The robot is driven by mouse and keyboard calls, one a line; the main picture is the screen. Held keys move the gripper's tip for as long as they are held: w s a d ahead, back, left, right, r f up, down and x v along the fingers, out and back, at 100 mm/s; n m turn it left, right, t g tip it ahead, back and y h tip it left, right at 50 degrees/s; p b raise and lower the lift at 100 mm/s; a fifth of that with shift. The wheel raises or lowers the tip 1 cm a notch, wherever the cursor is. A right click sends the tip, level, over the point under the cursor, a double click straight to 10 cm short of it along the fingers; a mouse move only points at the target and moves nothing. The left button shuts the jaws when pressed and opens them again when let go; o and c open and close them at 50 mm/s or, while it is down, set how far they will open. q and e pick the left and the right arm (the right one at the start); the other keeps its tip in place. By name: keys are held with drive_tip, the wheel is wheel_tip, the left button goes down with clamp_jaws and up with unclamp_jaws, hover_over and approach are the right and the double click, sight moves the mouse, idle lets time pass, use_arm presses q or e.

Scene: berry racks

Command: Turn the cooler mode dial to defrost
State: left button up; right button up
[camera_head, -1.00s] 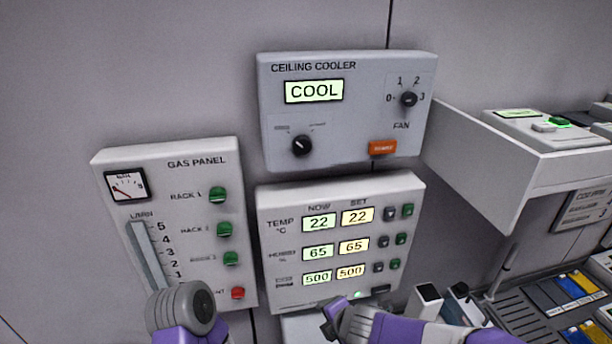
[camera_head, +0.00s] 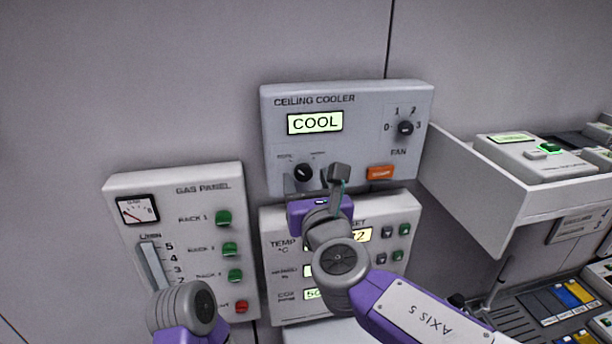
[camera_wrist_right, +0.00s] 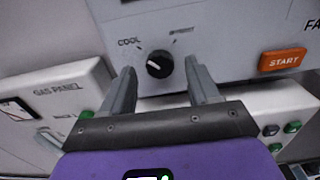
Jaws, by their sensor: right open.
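The ceiling cooler panel (camera_head: 365,105) is on the wall, and its display reads COOL. Its black mode dial (camera_head: 303,172) sits at the lower left of the panel. In the right wrist view the dial (camera_wrist_right: 159,64) has a white pointer mark turned to the upper left, toward the COOL label; the label at its right is blurred. My right gripper (camera_head: 312,178) is open just below and in front of the dial. In the right wrist view the fingers stand on either side below the dial, apart from it. My left arm shows at the lower left; its gripper is out of view.
An orange START button (camera_head: 380,172) and a fan dial (camera_head: 405,128) are on the same panel. The gas panel (camera_head: 205,210) stands at the left. The climate panel (camera_head: 405,215) is below, partly hidden by my right arm. A white box (camera_head: 470,195) juts out at the right.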

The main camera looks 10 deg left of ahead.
drive_tip(key=shift+w+a, duration=0.3)
drive_tip(key=shift+w, duration=0.3)
